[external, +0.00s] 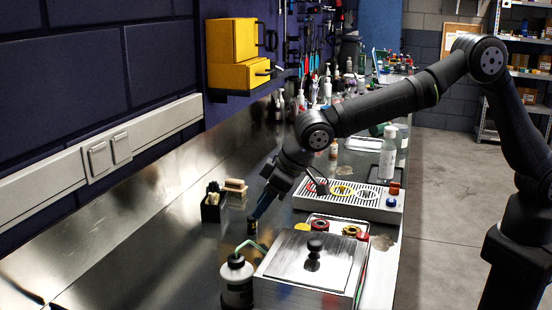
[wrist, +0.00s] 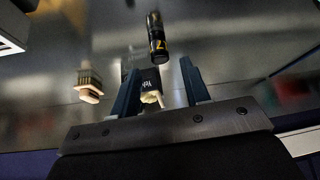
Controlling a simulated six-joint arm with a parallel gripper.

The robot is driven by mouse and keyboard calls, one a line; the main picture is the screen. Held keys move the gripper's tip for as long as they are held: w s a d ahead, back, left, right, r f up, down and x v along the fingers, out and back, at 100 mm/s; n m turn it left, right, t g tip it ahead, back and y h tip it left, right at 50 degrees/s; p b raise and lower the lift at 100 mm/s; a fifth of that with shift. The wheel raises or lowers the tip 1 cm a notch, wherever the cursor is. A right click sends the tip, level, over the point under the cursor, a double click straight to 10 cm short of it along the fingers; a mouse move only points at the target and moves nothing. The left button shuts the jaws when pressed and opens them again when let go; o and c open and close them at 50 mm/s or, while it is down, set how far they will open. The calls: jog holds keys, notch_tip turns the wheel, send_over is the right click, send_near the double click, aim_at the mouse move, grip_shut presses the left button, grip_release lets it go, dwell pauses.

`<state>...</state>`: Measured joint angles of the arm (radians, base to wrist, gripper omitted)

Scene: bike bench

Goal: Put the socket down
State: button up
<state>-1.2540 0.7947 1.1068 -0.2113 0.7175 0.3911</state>
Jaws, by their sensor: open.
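The socket (external: 252,227) is a small dark cylinder on the metal bench, just below my fingertips in the external view. In the wrist view the socket (wrist: 157,42) is black with yellow marking and shows beyond the fingertips, in line with the gap between them. My gripper (external: 257,214) reaches down over the bench with blue-grey fingers. In the wrist view my gripper (wrist: 160,68) is open, its two fingers apart with no object clamped between them. I cannot tell the exact gap from fingertips to socket.
A black holder (external: 211,211) with brushes and a wooden brush (external: 235,186) stand left of the gripper. A white bottle (external: 236,282) with a green spout and a metal lidded box (external: 310,265) are close in front. A slatted drip tray (external: 350,198) lies to the right.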

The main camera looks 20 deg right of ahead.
jog(key=v, duration=0.8)
jog(key=x, duration=1.2)
jog(key=shift+f, duration=0.2)
notch_tip(320, 180, up, 3)
jog(key=shift+f, duration=0.25)
jog(key=shift+r, duration=0.45)
